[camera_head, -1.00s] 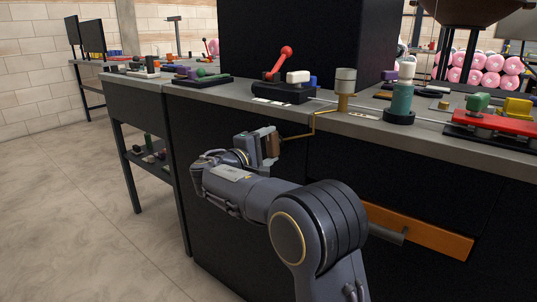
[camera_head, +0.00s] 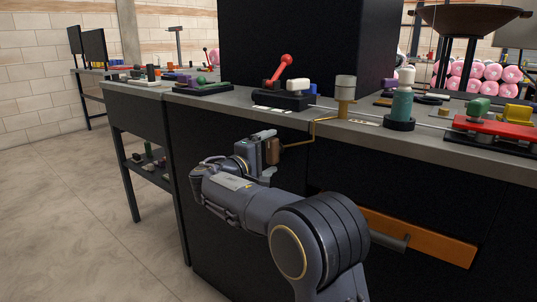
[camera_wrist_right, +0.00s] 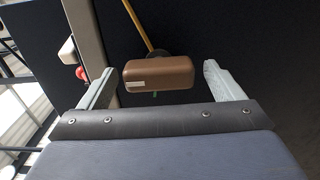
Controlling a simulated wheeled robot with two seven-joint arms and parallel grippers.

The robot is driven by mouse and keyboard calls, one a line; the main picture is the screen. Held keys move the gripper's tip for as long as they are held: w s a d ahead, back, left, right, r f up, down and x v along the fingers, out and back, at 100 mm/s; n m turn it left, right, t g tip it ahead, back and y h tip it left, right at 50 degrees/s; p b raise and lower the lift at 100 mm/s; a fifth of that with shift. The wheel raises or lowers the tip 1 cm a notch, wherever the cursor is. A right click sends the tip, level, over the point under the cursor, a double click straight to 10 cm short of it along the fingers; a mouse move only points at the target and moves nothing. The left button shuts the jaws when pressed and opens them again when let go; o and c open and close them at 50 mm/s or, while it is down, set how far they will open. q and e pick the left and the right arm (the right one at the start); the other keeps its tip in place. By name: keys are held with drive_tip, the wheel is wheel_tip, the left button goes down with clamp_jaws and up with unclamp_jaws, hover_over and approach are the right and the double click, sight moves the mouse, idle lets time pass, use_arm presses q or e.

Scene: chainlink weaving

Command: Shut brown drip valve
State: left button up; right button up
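A brown block-shaped handle (camera_head: 273,151) sits at the end of a thin brass rod (camera_head: 313,132) in front of the bench's front edge. The rod runs up to a brass and grey cylinder (camera_head: 345,92) on the bench top. My right gripper (camera_head: 267,154) is at the brown handle. In the right wrist view the brown handle (camera_wrist_right: 158,72) lies between the two spread fingers of my right gripper (camera_wrist_right: 160,78), with a gap on each side. The rod (camera_wrist_right: 138,25) leads away behind it. My left gripper is not in view.
On the bench top (camera_head: 235,98) stand a red-knobbed lever (camera_head: 284,62), a teal bottle-like part (camera_head: 401,103) and a red fixture (camera_head: 495,127). An orange panel (camera_head: 435,241) is on the dark bench front. Open floor (camera_head: 80,230) lies at left.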

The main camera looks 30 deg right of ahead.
drive_tip(key=p+v, duration=0.1)
drive_tip(key=v, duration=0.6)
drive_tip(key=shift+s+a+p, duration=0.15)
drive_tip(key=shift+a+p, duration=0.2)
drive_tip(key=shift+p, duration=0.05)
drive_tip(key=shift+d, duration=0.1)
